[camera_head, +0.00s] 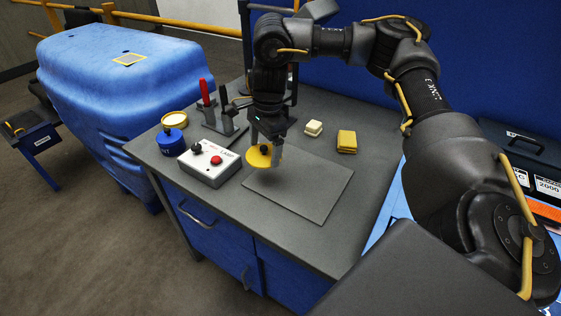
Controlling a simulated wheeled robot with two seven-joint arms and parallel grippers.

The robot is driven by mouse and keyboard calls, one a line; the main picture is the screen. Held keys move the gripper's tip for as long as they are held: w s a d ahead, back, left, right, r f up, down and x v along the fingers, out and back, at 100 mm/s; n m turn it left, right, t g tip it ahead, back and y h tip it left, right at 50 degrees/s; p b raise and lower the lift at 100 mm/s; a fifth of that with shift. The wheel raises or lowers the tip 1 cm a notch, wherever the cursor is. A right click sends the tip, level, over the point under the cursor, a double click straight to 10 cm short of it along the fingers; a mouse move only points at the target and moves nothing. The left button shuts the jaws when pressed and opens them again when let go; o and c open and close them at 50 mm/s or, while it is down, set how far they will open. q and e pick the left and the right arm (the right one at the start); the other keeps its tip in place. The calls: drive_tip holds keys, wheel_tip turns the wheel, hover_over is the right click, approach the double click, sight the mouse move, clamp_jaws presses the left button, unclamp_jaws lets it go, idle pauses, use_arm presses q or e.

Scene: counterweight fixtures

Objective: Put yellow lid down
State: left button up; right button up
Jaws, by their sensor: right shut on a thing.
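The yellow lid (257,157) is a round disc with a dark knob. My right gripper (266,148) is shut on it and holds it over the left part of a grey mat (305,187) on the workbench. The lid looks tilted. I cannot tell whether its lower edge touches the surface. My left gripper is not in view.
A white control box (209,168) with a red and a black button stands left of the lid. A yellow block (346,141) and a cream block (313,128) lie behind the mat.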

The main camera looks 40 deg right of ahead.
hover_over(280, 173)
drive_tip(key=a, duration=0.1)
wheel_tip(280, 173, down, 4)
drive_tip(key=shift+w+f, duration=0.15)
drive_tip(key=shift+f, duration=0.05)
drive_tip(key=shift+d+f, duration=0.5)
drive_tip(key=shift+f, duration=0.05)
drive_tip(key=shift+d+f+b, duration=0.15)
drive_tip(key=shift+f, duration=0.8)
drive_tip(key=shift+d+f+b, duration=0.1)
drive_tip(key=shift+f+b, duration=0.05)
drive_tip(key=shift+f, duration=0.75)
